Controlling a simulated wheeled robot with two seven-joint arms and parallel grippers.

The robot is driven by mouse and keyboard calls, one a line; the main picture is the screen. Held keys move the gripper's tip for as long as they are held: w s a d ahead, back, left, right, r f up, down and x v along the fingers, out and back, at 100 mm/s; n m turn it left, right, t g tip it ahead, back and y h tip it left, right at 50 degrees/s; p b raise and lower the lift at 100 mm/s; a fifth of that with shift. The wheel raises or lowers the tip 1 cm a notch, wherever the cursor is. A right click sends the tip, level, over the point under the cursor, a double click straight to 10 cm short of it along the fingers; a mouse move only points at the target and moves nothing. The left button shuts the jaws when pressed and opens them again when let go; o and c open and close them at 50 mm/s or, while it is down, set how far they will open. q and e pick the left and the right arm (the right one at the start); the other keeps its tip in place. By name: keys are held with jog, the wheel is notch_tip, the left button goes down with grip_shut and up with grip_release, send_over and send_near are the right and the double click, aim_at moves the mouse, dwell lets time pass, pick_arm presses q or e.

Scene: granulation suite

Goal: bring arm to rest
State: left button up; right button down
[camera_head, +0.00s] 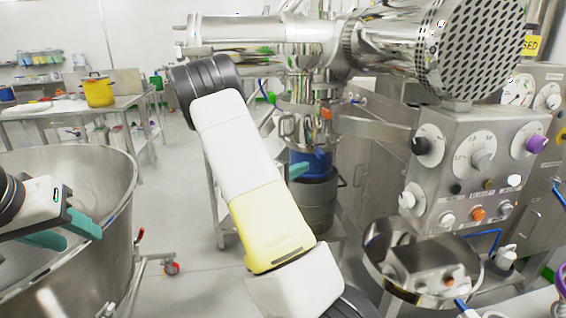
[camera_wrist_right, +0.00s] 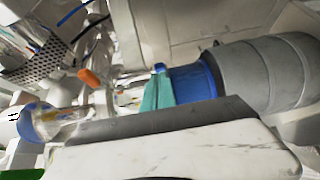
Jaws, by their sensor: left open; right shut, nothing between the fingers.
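My left gripper (camera_head: 72,232) is at the left edge of the head view, over the large steel bowl (camera_head: 120,205). Its teal fingers are apart with nothing between them. My right arm crosses the middle of the head view with its white and yellow links and hides most of the right gripper. Only a teal fingertip of the right gripper (camera_head: 298,170) shows beside the arm. In the right wrist view the right gripper's teal fingers (camera_wrist_right: 157,92) are together and empty, in front of a grey drum (camera_wrist_right: 270,72) with a blue band.
A steel machine with a control panel (camera_head: 478,165) fills the right side, with a perforated drum (camera_head: 475,45) above. A round steel pan (camera_head: 375,262) and a small white bottle (camera_head: 505,258) stand in front. A table with a yellow pot (camera_head: 98,92) is at the back left.

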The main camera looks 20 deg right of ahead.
jog(key=s+a+r+m+g+y, duration=0.1)
jog(key=s+a+m+g+y, duration=0.2)
jog(key=s, duration=0.6)
jog(key=s+a+m+g+y, duration=0.2)
jog(key=s+g+y, duration=0.25)
jog(key=s, duration=0.55)
jog(key=s+a+r+t+y, duration=0.2)
jog(key=a+r+y, duration=0.2)
jog(key=a, duration=0.3)
jog(key=s+a+r+n+t+y, duration=0.1)
jog(key=s+a+r+t+y, duration=0.2)
jog(key=a, duration=0.4)
jog(key=s+a+r+t+y, duration=0.3)
jog(key=a+r+y, duration=0.1)
jog(key=a, duration=0.3)
jog(key=shift+r+n+y, duration=0.35)
jog(key=shift+r+n, duration=0.05)
jog(key=shift+r, duration=0.1)
